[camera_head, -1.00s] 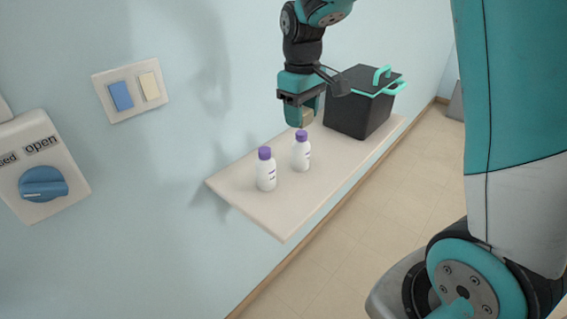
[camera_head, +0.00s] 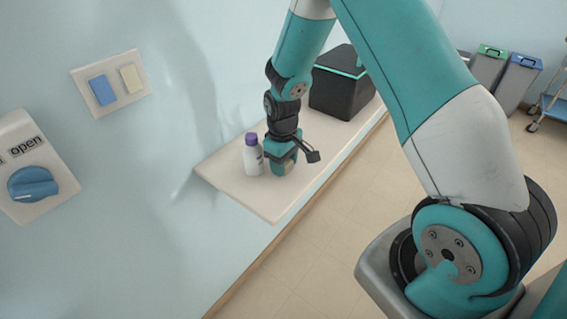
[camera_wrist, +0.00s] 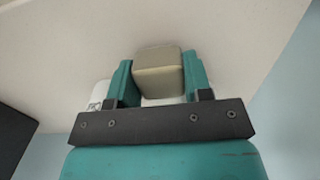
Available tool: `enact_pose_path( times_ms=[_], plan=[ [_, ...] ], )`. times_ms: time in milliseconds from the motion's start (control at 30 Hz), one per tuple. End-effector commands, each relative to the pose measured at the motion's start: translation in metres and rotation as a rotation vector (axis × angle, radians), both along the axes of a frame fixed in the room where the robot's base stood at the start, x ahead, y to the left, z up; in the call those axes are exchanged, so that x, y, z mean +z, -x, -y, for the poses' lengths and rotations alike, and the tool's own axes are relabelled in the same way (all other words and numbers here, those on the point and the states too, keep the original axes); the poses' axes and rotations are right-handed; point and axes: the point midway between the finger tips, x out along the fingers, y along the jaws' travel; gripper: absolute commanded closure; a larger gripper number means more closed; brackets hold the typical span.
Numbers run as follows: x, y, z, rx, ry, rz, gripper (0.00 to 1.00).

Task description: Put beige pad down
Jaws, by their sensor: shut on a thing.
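The beige pad (camera_wrist: 158,72), a small rounded block, sits between the two teal fingers of my gripper (camera_wrist: 160,82) in the wrist view. The fingers are shut on it from both sides. In the head view my gripper (camera_head: 284,170) points down low over the pale shelf (camera_head: 245,192), just right of a white bottle. A bit of the pad shows there at the fingers. I cannot tell whether the pad touches the shelf.
A white bottle with a purple cap (camera_head: 253,155) stands on the shelf. The second bottle is hidden behind my gripper in the head view. A black box (camera_head: 338,90) stands at the far end. The shelf's near corner is bare. A wall panel (camera_head: 110,82) holds blue and beige switches.

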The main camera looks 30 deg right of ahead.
Motion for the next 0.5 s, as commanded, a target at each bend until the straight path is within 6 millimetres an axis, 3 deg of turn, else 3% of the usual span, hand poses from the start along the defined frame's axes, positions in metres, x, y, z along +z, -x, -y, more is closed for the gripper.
enact_pose_path(
  times_ms=[100, 467, 500],
  plan=[
    [-0.0092, 0.0001, 0.0002, -0.001, 0.000, 0.000, 0.80],
    [-0.0144, -0.0001, 0.0005, -0.001, 0.000, 0.001, 0.80],
    [-0.0128, -0.0003, 0.0004, -0.001, 0.000, 0.002, 0.45]
  ],
)
